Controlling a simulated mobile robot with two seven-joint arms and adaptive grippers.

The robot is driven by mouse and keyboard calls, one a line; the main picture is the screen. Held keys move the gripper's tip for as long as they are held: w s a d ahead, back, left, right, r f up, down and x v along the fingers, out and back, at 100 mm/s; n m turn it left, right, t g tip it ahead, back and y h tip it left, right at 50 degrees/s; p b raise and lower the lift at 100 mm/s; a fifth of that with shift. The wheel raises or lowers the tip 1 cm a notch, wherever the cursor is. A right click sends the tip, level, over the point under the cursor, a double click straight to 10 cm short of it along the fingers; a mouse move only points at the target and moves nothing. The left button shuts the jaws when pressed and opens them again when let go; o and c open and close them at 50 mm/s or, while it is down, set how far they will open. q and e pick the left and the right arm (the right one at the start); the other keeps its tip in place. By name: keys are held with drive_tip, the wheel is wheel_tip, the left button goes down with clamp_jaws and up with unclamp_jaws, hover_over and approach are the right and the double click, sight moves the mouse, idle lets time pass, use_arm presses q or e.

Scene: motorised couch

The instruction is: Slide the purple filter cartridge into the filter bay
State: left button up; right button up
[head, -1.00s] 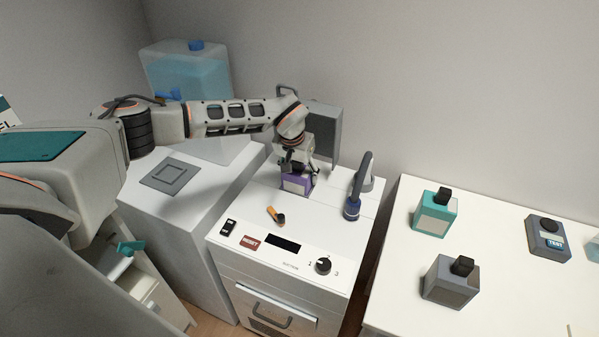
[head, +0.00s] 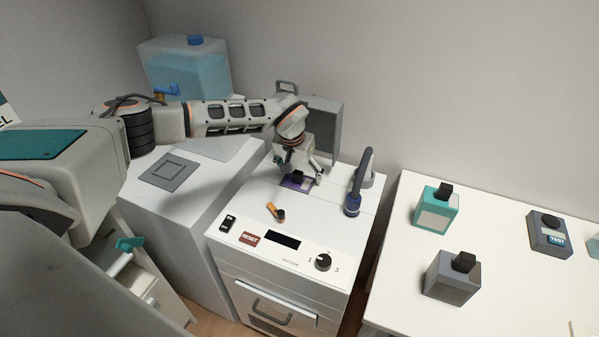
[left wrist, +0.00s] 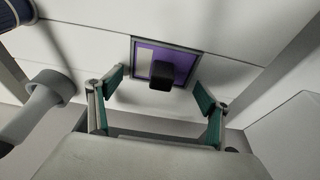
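The purple filter cartridge (head: 290,184) sits sunk in the filter bay in the white unit's top, with only its top face and black knob showing. In the left wrist view the cartridge (left wrist: 183,65) fills most of the square bay (left wrist: 137,42), its black knob pointing toward the camera. My left gripper (head: 298,172) is just above it in the head view. In the left wrist view my left gripper (left wrist: 158,95) has its two green-padded fingers spread wide on either side of the knob, not touching it. My right gripper is not in view.
A dark blue handle (head: 354,193) stands right of the bay and an orange-and-black piece (head: 276,212) lies in front. A grey panel (head: 324,130) rises behind. Teal (head: 433,216) and grey (head: 449,281) cartridges stand on the right table.

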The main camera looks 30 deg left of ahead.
sight(295, 186)
use_arm(q)
drive_tip(key=shift+s, duration=0.1)
drive_tip(key=shift+r, duration=0.1)
drive_tip(key=v, duration=1.1)
drive_tip(key=shift+r, duration=0.4)
